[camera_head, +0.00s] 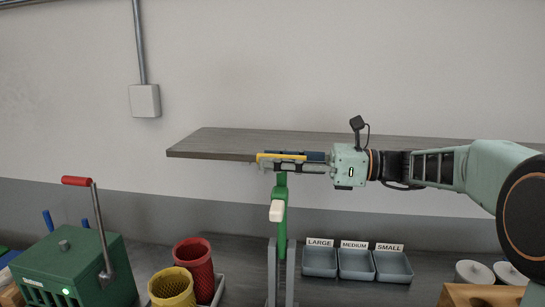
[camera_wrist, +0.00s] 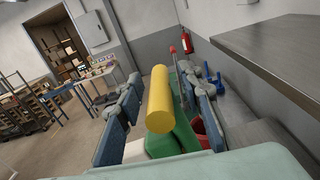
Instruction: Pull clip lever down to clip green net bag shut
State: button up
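The clip lever's yellow handle (camera_head: 268,157) is level and high on the clip stand. In the wrist view the yellow handle (camera_wrist: 160,98) lies lengthwise between my fingers. My gripper (camera_head: 290,162) reaches in from the right, with one finger above the handle and one below. The gripper in the wrist view (camera_wrist: 160,110) appears open, with narrow gaps beside the handle. Below it are the green lever arm (camera_head: 282,235), a cream-white block (camera_head: 277,211) and grey uprights (camera_head: 272,270). I cannot make out a green net bag.
A wooden shelf (camera_head: 215,143) runs behind my gripper. A green machine with a red-handled crank (camera_head: 75,265) stands left. Red (camera_head: 193,262) and yellow (camera_head: 171,288) mesh cylinders stand between it and the stand. Grey bins labelled LARGE (camera_head: 319,262), MEDIUM (camera_head: 356,264) and SMALL (camera_head: 393,267) sit right.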

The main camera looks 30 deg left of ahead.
jog(key=shift+s+a, duration=0.1)
jog(key=shift+a, duration=0.25)
jog(key=shift+c, duration=0.6)
grip_shut()
